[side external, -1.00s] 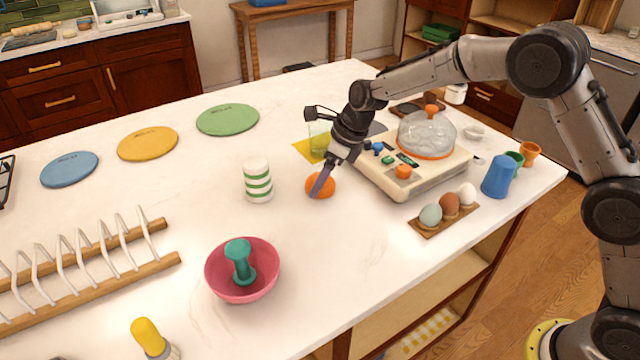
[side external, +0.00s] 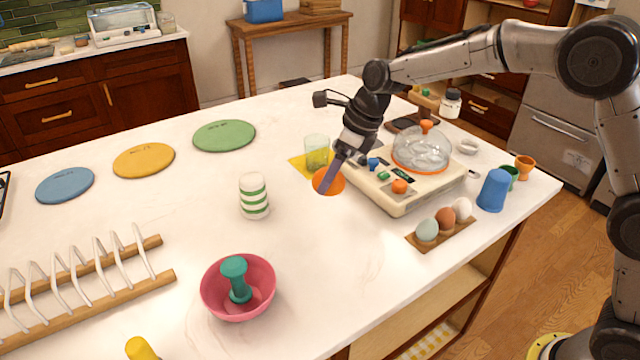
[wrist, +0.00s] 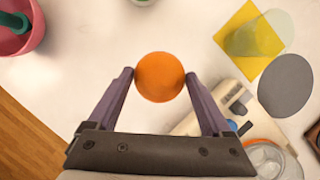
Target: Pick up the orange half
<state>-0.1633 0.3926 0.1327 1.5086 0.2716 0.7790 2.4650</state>
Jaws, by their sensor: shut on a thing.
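The orange half (side external: 327,183) is a round orange piece beside the white egg cooker on the white counter. My gripper (side external: 329,181) is shut on it, pointing down. In the wrist view the orange half (wrist: 160,77) sits between the purple fingertips of my gripper (wrist: 159,76), one touching each side. A finger covers part of it in the side view. I cannot tell for sure whether it is clear of the counter.
The egg cooker (side external: 385,203) with a clear lid stands close on the right. A greenish glass (side external: 316,150) is just behind, a striped cup (side external: 254,197) to the left. A pink bowl (side external: 215,300) and dish rack (side external: 150,243) are nearer the camera. Counter between is free.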

